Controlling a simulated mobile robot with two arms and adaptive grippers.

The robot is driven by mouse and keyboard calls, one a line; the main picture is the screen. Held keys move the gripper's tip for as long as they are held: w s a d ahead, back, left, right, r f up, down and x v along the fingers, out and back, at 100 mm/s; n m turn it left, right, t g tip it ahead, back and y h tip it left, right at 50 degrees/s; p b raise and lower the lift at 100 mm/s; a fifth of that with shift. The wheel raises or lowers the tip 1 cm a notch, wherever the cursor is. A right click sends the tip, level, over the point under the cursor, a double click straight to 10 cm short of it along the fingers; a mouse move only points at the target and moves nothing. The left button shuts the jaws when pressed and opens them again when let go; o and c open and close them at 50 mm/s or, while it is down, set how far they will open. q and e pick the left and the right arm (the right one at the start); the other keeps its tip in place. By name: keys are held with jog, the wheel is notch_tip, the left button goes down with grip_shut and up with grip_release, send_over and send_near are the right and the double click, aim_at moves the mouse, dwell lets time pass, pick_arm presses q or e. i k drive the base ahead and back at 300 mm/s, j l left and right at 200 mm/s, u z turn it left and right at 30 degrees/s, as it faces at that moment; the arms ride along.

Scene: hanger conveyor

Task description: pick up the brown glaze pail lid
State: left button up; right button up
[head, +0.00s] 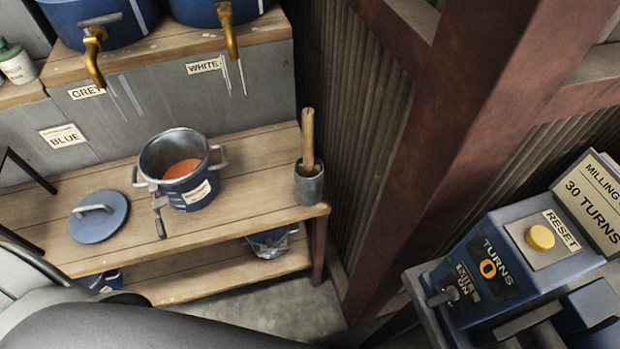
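A round blue lid (98,217) with a grey bar handle lies flat on the wooden bench (245,165), in the left part of the head view. An open blue pail (187,188) with metal side handles stands just right of it, holding orange-brown glaze (181,169). The pail's label is too small to read. No other loose lid shows on the bench top. I see neither gripper's fingertips; a dark rounded part of my own body crosses the bottom left.
A grey cup (309,184) with a wooden-handled tool stands at the bench's right end. Blue tanks with brass taps (227,32) sit above. A red-brown post (445,150) and a control box (505,260) reading 0 turns are on the right. Dark bars (28,170) show at the left edge.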

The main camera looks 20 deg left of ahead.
aim_at(99, 216)
jog(key=j+u, duration=0.1)
jog(key=u, duration=0.75)
jog(key=j+u, duration=0.1)
jog(key=u, duration=0.35)
jog(key=i+u, duration=0.1)
jog(key=u, duration=0.75)
jog(key=i+j, duration=0.05)
